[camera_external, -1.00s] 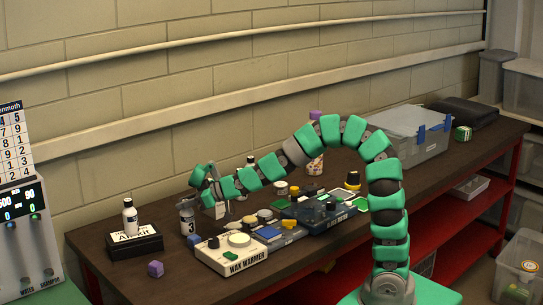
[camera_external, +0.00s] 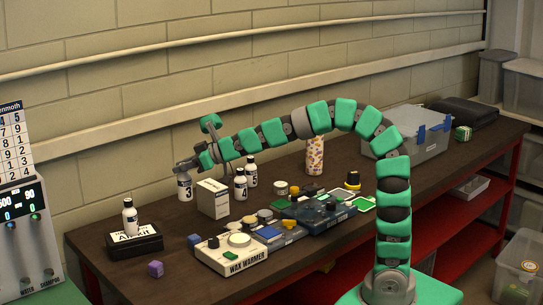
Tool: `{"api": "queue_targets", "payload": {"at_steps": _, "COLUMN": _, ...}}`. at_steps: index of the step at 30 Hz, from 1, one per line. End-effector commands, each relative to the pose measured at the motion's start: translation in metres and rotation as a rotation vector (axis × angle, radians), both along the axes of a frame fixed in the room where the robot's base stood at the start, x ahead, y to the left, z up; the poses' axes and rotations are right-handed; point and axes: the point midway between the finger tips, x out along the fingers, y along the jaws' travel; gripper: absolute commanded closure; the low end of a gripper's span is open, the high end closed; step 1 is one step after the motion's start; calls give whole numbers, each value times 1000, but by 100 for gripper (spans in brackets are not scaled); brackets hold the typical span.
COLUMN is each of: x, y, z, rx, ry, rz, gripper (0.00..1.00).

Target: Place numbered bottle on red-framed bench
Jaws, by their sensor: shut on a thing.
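The numbered bottle (camera_external: 184,187) is white with a dark "3" and stays upright near the left back of the bench. My gripper (camera_external: 184,168) is shut on its top, with the arm reaching in from the right. I cannot tell whether the bottle's base touches the bench top or hangs just above it. The bench (camera_external: 105,263) has a dark wooden top and a red frame with a red lower shelf.
A white box (camera_external: 213,198) stands close right of the bottle, with two more bottles (camera_external: 240,187) beyond it. Another bottle (camera_external: 130,217) stands on a black case (camera_external: 134,243). The wax warmer (camera_external: 230,257) and several small items crowd the middle front.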

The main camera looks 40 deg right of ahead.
Motion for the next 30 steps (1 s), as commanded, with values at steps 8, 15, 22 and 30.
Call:
{"api": "queue_targets", "payload": {"at_steps": 8, "x": 15, "y": -38, "z": 14, "rx": 2, "ry": 0, "rz": -61, "gripper": 100}}
{"api": "queue_targets", "payload": {"at_steps": 15, "x": 33, "y": -101, "z": 14, "rx": 2, "ry": 2, "rz": -158, "gripper": 100}}
{"api": "queue_targets", "payload": {"at_steps": 22, "x": 46, "y": -191, "z": 17, "rx": 5, "ry": 0, "rz": -295, "gripper": 100}}
{"api": "queue_targets", "payload": {"at_steps": 30, "x": 45, "y": -297, "z": 16, "rx": 5, "ry": 3, "rz": -457, "gripper": 100}}
